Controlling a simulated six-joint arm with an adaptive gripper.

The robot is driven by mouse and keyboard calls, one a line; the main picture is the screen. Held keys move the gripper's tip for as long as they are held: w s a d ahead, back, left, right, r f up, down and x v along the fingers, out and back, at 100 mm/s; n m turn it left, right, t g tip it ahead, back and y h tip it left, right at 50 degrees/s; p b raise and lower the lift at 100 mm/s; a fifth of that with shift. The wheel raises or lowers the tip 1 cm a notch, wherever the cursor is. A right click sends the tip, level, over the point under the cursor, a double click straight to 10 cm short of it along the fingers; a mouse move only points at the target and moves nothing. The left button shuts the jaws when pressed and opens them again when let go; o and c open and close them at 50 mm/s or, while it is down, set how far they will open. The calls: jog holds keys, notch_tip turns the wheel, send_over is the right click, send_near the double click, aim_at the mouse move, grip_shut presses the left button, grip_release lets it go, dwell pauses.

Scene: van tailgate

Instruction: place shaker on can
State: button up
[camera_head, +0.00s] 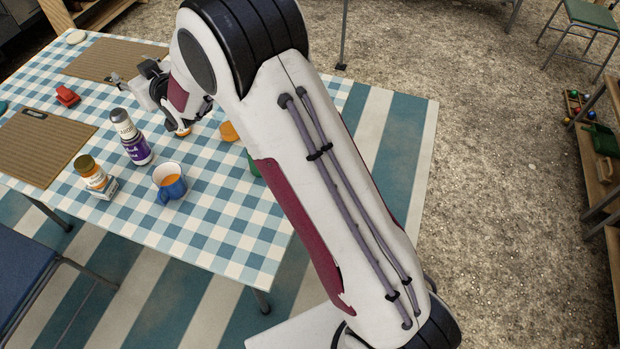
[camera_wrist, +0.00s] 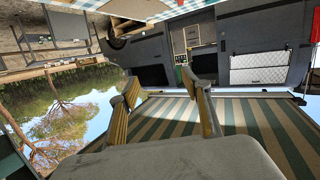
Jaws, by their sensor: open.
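A white shaker (camera_head: 124,124) with a grey top appears to stand upright on a purple can (camera_head: 137,152) on the checked table. The join between them is hard to make out at this size. My gripper (camera_head: 183,131) is to the right of the shaker and can, apart from them, and partly hidden by my arm in the head view. In the wrist view its two fingers (camera_wrist: 165,98) are spread apart with nothing between them. Neither the shaker nor the can can be made out in the wrist view.
A blue mug (camera_head: 170,187) and an orange jar (camera_head: 90,171) on a small box (camera_head: 103,188) stand near the can. A brown mat (camera_head: 42,150) lies left, a red item (camera_head: 67,96) behind it. An orange item (camera_head: 229,131) sits beside my arm. The table's front right is clear.

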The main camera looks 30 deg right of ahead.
jog(key=s+d+r+m+g+h, duration=0.1)
jog(key=s+d+r+g+h, duration=0.1)
jog(key=s+d+r, duration=0.5)
jog(key=s+d+r+m+g+h, duration=0.1)
jog(key=s+d+r+g+h, duration=0.15)
jog(key=s+d, duration=0.75)
jog(key=s+d+f+g, duration=0.1)
jog(key=s, duration=1)
jog(key=s+d+f+m+g, duration=0.1)
jog(key=s+d+g, duration=0.1)
jog(key=s, duration=0.9)
jog(key=s+d+f+m+g, duration=0.1)
jog(key=s+d, duration=0.1)
jog(key=s, duration=1)
jog(key=shift+d+h, duration=0.25)
jog(key=shift+h, duration=0.1)
jog(key=shift+s, duration=0.1)
